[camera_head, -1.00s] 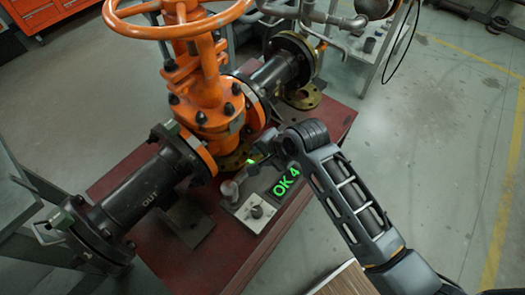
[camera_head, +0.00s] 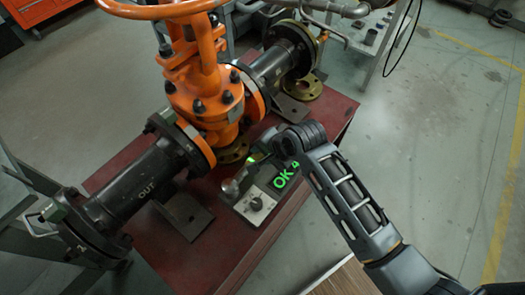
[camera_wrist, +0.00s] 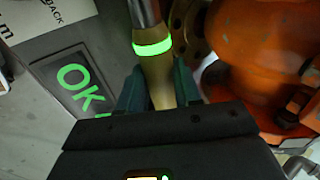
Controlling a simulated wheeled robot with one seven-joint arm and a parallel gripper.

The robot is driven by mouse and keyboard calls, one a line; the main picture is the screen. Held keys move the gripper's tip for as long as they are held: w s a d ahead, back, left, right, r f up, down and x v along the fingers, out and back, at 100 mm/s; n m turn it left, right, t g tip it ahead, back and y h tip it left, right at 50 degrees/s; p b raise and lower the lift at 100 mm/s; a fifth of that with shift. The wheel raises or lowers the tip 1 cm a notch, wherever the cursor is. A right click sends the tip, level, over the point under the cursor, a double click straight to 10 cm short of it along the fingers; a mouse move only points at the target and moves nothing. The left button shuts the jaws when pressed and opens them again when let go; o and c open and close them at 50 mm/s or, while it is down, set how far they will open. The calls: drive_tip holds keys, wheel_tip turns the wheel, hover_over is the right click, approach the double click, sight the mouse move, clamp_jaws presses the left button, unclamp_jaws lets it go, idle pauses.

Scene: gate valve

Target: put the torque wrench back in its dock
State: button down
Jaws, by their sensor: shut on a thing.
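The torque wrench (camera_wrist: 152,68) is between my gripper's fingers in the wrist view. It has a tan grip, a glowing green ring and a metal shaft running out of the top edge. My gripper (camera_wrist: 158,88) is shut on the grip. In the head view my gripper (camera_head: 258,158) is small and partly hidden by my arm, beside the orange valve.
A green "OK" display (camera_head: 286,175) stands beside the plate; it also shows in the wrist view (camera_wrist: 82,86). The orange valve (camera_head: 203,85) and black pipe (camera_head: 140,190) stand close on the left. The red bench top (camera_head: 175,250) is clear in front.

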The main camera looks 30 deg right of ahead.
drive_tip(key=shift+r, duration=0.1)
drive_tip(key=c, duration=0.8)
unclamp_jaws()
drive_tip(key=shift+o, duration=0.5)
drive_tip(key=shift+s+f, duration=0.1)
drive_tip(key=shift+f, duration=0.1)
drive_tip(key=v, duration=0.8)
drive_tip(key=s+r+n+t+h, duration=0.1)
drive_tip(key=s+r+n+t, duration=0.3)
drive_tip(key=s, duration=0.7)
drive_tip(key=s+r+n+t+h, duration=0.1)
drive_tip(key=s+r+n+t, duration=0.15)
drive_tip(key=s+n, duration=0.6)
drive_tip(key=s+a+r+n+t, duration=0.1)
drive_tip(key=s+r+n+t, duration=0.1)
drive_tip(key=s+r, duration=0.7)
drive_tip(key=shift+s+a+r, duration=0.25)
drive_tip(key=shift+a+r, duration=0.05)
drive_tip(key=shift+r, duration=0.45)
